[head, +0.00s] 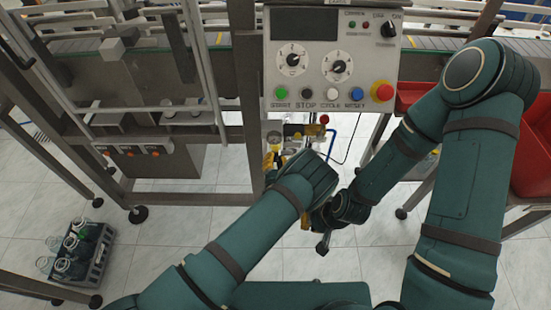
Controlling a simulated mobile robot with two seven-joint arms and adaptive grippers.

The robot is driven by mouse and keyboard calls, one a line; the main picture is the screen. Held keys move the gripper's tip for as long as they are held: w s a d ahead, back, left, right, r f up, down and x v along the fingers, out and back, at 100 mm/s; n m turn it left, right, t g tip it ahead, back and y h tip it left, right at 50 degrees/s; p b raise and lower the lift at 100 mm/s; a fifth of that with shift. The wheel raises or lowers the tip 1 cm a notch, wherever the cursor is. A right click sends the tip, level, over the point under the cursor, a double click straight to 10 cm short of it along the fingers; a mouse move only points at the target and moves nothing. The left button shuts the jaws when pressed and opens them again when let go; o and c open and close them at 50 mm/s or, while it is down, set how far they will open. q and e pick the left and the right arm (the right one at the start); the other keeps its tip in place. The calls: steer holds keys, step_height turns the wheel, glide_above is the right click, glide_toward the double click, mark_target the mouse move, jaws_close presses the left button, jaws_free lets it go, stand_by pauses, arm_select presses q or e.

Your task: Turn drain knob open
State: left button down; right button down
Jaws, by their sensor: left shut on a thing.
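Below the control panel is a small cluster of valves and fittings (298,133) with a red knob (324,119) on top. A yellow part (269,162) shows at its lower left. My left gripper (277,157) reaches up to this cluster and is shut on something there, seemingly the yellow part. My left wrist hides much of the grip, and I cannot tell which part is the drain knob or how far it is turned. My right gripper (322,244) hangs lower, apart from the valves, pointing down. Its finger gap is too small to make out.
The control panel (330,70) has dials, coloured buttons and a red stop button (382,91) above the valves. A red bin (532,150) stands at right. A crate of bottles (97,268) is on the floor at lower left. Metal frame legs flank the valves.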

arm_select(q)
steer(key=shift+w+r+m, duration=0.1)
steer(key=shift+m, duration=1)
steer(key=c, duration=0.8)
jaws_free()
steer(key=shift+o, duration=0.2)
